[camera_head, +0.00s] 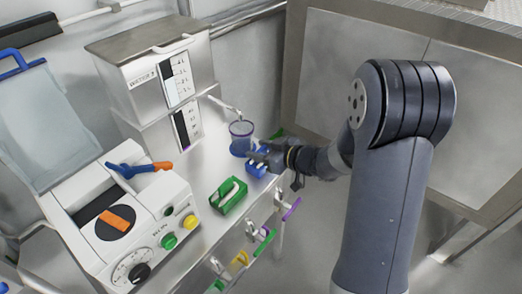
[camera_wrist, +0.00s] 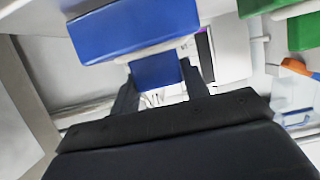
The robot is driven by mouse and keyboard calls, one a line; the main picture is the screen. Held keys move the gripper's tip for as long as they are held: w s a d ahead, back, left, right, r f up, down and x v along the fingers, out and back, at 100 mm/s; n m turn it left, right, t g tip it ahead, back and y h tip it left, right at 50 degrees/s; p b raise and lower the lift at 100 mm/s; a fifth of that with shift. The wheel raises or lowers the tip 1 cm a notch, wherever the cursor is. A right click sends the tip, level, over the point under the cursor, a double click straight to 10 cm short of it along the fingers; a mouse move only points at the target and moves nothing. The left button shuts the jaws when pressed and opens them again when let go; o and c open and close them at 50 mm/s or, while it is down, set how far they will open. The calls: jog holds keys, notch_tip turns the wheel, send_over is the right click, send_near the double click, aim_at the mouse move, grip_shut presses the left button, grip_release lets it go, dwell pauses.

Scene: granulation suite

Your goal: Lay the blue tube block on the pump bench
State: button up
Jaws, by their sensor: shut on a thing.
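The blue tube block (camera_head: 256,168) is at the right edge of the light metal bench (camera_head: 195,215), just below a beaker in the head view. My gripper (camera_head: 268,157) reaches in from the right and is shut on the block. In the wrist view the block's broad blue body (camera_wrist: 135,30) lies beyond my gripper (camera_wrist: 158,86), with a narrower blue part between the two dark fingers. I cannot tell whether the block touches the bench top or hangs just above it.
A beaker with blue liquid (camera_head: 240,140) stands close to the block. A green block (camera_head: 229,196) lies nearer the front edge. A control unit with knobs (camera_head: 135,235) and a stacked metal instrument (camera_head: 160,85) fill the left and back. Coloured handles (camera_head: 240,258) stick out along the bench edge.

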jog(key=shift+f, duration=0.1)
jog(key=o, duration=1.4)
jog(key=shift+d+r, duration=0.1)
jog(key=shift+r, duration=0.15)
jog(key=p+v, duration=0.1)
jog(key=v, duration=1)
jog(key=shift+s+d, duration=0.25)
jog(key=shift+d, duration=0.1)
